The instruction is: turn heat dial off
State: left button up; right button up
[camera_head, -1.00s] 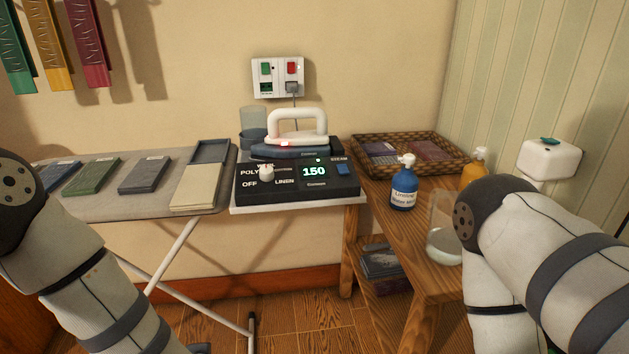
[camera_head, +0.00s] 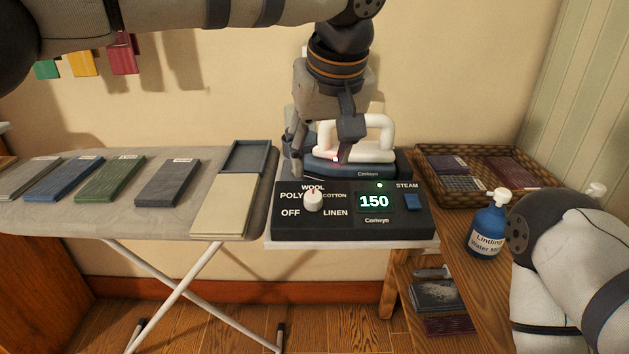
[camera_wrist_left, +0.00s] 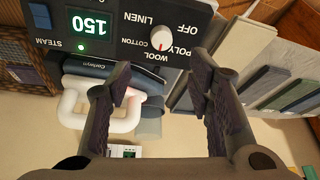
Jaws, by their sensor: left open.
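The heat dial (camera_head: 313,201) is a small white knob on the black control panel (camera_head: 340,228). OFF, POLY, WOOL, COTTON and LINEN are printed around it; its reddish mark is toward WOOL. The lit display (camera_head: 374,202) reads 150. My left gripper (camera_head: 320,158) is open and empty, above and behind the dial, in front of the iron (camera_head: 360,160). In the left wrist view, the dial (camera_wrist_left: 162,38) lies just beyond the gap between the fingertips (camera_wrist_left: 160,70), not touched. My right gripper is out of view.
The white-handled iron rests behind the panel, close to my left fingers. The ironing board (camera_head: 100,218) with cloth swatches is at left. A wicker tray (camera_head: 475,200) and a blue bottle (camera_head: 488,228) stand at right. The space in front of the panel is clear.

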aim_at(314, 195)
pick_arm(q)
jog(key=x, duration=1)
jog(key=shift+s, duration=0.15)
grip_shut()
